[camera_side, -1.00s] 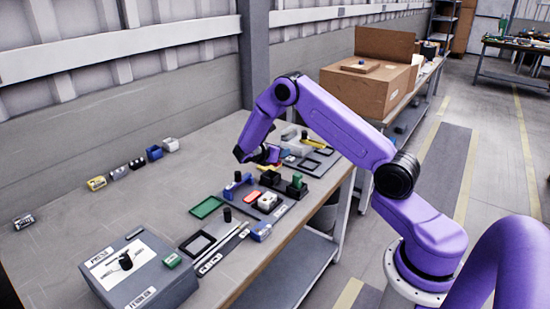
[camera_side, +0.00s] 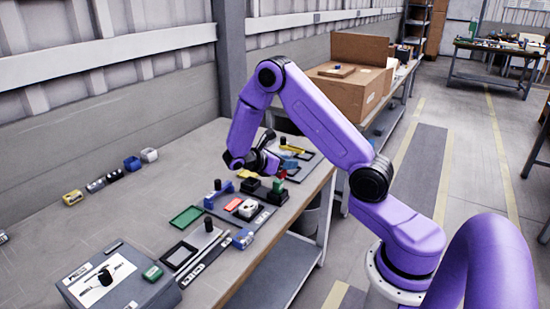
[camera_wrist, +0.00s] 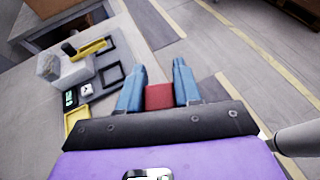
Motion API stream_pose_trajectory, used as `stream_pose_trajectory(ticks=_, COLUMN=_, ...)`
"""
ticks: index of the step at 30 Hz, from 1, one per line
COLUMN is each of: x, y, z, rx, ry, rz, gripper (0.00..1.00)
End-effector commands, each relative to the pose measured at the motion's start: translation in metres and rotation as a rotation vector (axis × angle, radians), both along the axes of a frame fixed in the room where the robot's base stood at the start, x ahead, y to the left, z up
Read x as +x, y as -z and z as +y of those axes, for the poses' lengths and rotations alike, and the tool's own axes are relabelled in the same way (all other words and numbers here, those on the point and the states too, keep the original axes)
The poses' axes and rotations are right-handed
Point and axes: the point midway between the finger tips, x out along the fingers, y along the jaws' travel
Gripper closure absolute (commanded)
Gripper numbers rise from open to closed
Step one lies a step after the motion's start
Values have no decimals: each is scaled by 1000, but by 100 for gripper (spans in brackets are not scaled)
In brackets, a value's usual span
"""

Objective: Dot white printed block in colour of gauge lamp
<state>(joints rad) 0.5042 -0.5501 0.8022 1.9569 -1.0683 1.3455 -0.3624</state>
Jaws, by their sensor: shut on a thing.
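My gripper (camera_side: 272,165) hangs above the back end of the fixture board, its fingers tipped sideways. In the wrist view its two blue fingers (camera_wrist: 159,92) are shut on a red block-like piece (camera_wrist: 159,97). A white block (camera_side: 248,209) sits on the dark board near a red pad (camera_side: 233,204); its print is too small to read. A green pad (camera_side: 186,216) lies to the left.
Black and green upright parts (camera_side: 278,187) stand close below my gripper. A blue block (camera_side: 243,238) is near the table's front edge. Several small blocks (camera_side: 132,164) lie along the wall side. The left middle of the table is clear.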

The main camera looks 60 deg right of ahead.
Motion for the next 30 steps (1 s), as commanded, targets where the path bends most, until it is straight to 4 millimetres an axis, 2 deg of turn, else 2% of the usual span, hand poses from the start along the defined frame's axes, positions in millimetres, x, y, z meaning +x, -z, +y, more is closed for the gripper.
stream_pose_trajectory(ticks=4, x=-27, y=14, z=1, rx=-1, ry=314, rz=0, gripper=96)
stream_pose_trajectory(ticks=9, x=-51, y=29, z=15, rx=0, ry=680, rz=0, gripper=96)
stream_pose_trajectory(ticks=15, x=-62, y=43, z=43, rx=-1, ry=1107, rz=1, gripper=96)
stream_pose_trajectory(ticks=19, x=-58, y=49, z=62, rx=-1, ry=1375, rz=2, gripper=96)
stream_pose_trajectory(ticks=23, x=-46, y=52, z=81, rx=-1, ry=1636, rz=1, gripper=96)
stream_pose_trajectory(ticks=30, x=-3, y=48, z=104, rx=-1, ry=2111, rz=-1, gripper=96)
